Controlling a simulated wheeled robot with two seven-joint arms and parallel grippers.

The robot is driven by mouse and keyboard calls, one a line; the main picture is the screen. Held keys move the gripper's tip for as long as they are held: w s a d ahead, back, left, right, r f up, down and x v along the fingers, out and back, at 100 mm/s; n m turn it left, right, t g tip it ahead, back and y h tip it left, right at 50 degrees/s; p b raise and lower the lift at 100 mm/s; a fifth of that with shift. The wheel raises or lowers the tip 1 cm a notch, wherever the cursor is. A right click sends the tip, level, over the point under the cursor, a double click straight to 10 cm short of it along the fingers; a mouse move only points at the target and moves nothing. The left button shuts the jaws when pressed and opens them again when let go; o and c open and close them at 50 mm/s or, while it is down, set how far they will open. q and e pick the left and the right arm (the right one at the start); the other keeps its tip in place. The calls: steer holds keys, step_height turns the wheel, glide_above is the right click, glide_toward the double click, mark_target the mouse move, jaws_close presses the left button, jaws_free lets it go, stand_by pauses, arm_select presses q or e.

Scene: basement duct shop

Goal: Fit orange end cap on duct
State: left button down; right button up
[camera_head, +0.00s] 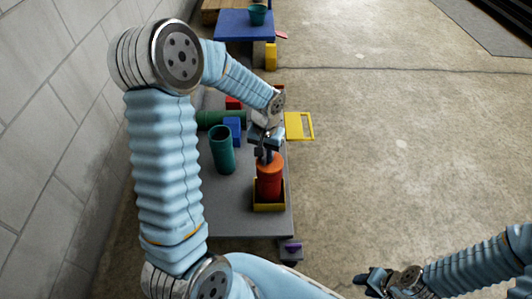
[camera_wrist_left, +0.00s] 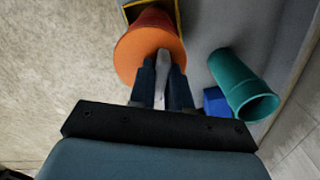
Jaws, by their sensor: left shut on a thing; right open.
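The orange end cap (camera_head: 270,160) is a round disc at the top of an upright red duct (camera_head: 269,186). The duct stands in a yellow open-topped holder (camera_head: 270,207) near the table's front right. My left gripper (camera_head: 264,149) is above the cap, shut on a grey grip piece at its middle. In the left wrist view the cap (camera_wrist_left: 136,52) faces the fingers (camera_wrist_left: 164,72) and hides most of the duct (camera_wrist_left: 153,18). I cannot tell whether the cap is fully seated. My right gripper (camera_head: 368,281) is open and empty, low at the right, away from the table.
A teal cup-like tube (camera_head: 222,150) stands left of the duct on the grey table (camera_head: 240,222). A wall is at left; open floor is at right.

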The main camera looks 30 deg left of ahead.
arm_select(q)
steer(key=shift+f, duration=0.15)
steer(key=c, duration=1.4)
jaws_free()
steer(key=shift+o, duration=0.2)
step_height(320, 180, up, 4)
steer(key=p, duration=0.3)
step_height(320, 180, up, 7)
steer(key=p, duration=0.5)
